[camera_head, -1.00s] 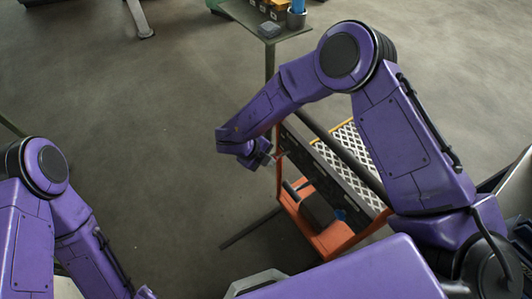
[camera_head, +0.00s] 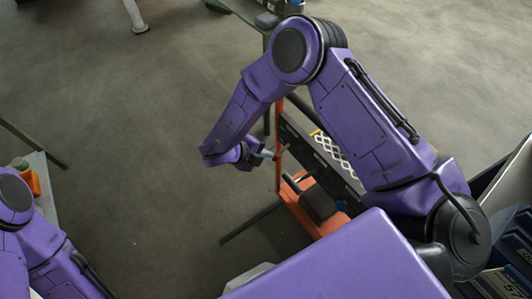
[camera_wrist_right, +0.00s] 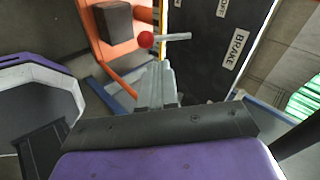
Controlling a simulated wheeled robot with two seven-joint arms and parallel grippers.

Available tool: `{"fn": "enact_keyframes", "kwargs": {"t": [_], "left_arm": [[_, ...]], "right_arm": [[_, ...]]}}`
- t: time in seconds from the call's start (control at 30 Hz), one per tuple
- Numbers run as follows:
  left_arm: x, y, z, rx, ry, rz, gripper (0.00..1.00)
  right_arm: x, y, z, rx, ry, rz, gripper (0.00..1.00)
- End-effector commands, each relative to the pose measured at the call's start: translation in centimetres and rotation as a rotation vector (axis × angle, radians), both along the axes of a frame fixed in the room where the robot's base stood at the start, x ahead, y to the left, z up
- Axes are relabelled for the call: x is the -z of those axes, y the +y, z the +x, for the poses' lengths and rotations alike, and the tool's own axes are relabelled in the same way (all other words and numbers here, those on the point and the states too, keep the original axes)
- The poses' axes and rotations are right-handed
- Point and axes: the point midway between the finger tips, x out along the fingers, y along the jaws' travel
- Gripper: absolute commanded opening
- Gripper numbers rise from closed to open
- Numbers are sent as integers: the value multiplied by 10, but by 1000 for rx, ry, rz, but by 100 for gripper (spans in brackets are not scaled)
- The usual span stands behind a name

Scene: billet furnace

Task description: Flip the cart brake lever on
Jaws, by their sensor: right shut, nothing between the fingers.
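The brake lever shows in the right wrist view as a grey rod (camera_wrist_right: 174,37) with a red ball knob (camera_wrist_right: 146,39). It stands out beside a dark panel (camera_wrist_right: 205,65) with a white BRAKE label (camera_wrist_right: 236,48) and an OFF label (camera_wrist_right: 222,7). My right gripper (camera_wrist_right: 156,82) is shut and empty, its fingertips just short of the knob and rod; I cannot tell whether they touch. In the head view the right gripper (camera_head: 267,155) points right at the orange cart (camera_head: 278,125), beside its dark side panel. My left gripper is out of view.
A dark block (camera_head: 318,203) sits on the cart's orange base. A green-topped table (camera_head: 240,10) stands behind the cart. Blue bins (camera_head: 518,240) are at the right. Open floor (camera_head: 130,150) lies left of the cart.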

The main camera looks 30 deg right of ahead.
Motion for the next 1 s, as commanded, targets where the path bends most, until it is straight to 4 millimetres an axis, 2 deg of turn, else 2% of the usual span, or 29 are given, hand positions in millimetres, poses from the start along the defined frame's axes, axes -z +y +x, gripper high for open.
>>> {"fn": "enact_keyframes", "kwargs": {"t": [0.23,0.37,0.47,0.6,0.8,1.0], "left_arm": [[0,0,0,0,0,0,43],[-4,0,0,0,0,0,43],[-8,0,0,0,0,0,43],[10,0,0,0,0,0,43],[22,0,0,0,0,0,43],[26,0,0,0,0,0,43]], "right_arm": [[0,1,-1,0,0,0,0],[-3,13,-7,0,0,2,0],[-7,30,-17,0,2,2,0],[-13,63,-18,0,-4,2,0],[-30,103,-20,2,-3,2,0],[-39,121,-21,5,-1,1,0]]}}
